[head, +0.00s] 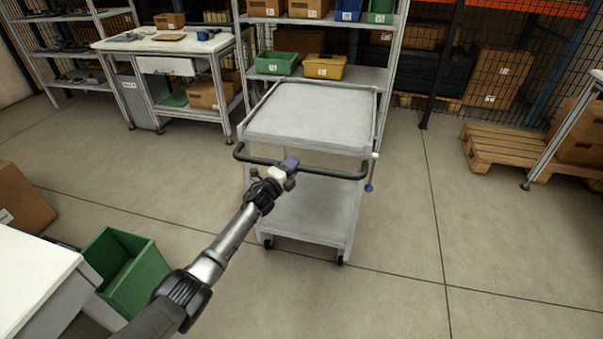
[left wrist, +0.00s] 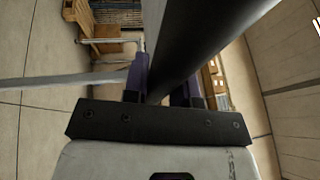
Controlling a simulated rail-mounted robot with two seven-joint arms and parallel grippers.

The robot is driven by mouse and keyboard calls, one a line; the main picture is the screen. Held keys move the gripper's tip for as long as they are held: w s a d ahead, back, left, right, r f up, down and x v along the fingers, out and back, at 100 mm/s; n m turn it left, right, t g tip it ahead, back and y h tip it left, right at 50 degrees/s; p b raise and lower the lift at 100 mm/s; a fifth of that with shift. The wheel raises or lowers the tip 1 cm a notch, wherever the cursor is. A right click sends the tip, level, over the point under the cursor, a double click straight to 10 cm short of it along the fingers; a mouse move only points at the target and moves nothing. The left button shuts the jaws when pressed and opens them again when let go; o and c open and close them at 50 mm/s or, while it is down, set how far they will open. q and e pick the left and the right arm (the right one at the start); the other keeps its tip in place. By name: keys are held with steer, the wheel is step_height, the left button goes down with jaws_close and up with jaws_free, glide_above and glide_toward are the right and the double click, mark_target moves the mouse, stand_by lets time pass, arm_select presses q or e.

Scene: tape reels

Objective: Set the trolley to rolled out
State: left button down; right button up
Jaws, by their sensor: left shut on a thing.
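The grey trolley (head: 312,118) stands on the floor in the middle of the head view, in front of the shelving. It has a top tray, a lower shelf (head: 305,212) and a black push handle (head: 336,175) across its near side. My left gripper (head: 290,164) reaches in from the lower left and is shut on the handle, left of its middle. In the left wrist view the dark handle bar (left wrist: 190,45) runs between the two purple fingers (left wrist: 163,85). My right gripper is not in view.
A shelving rack with green (head: 276,63) and yellow (head: 325,66) bins stands close behind the trolley. A workbench (head: 165,45) is at the back left and a wooden pallet (head: 505,150) at the right. A green bin (head: 133,265) is at the near left. The floor right of the trolley is clear.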

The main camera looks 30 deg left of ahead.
arm_select(q)
steer(key=shift+w+a, duration=0.2)
steer(key=shift+w, duration=0.3)
steer(key=shift+f, duration=0.15)
steer(key=c, duration=1.3)
jaws_free()
steer(key=o, duration=0.4)
steer(key=shift+w+a+r, duration=0.1)
steer(key=shift+w+r, duration=0.1)
steer(key=shift+s, duration=0.1)
steer(key=shift+s, duration=0.1)
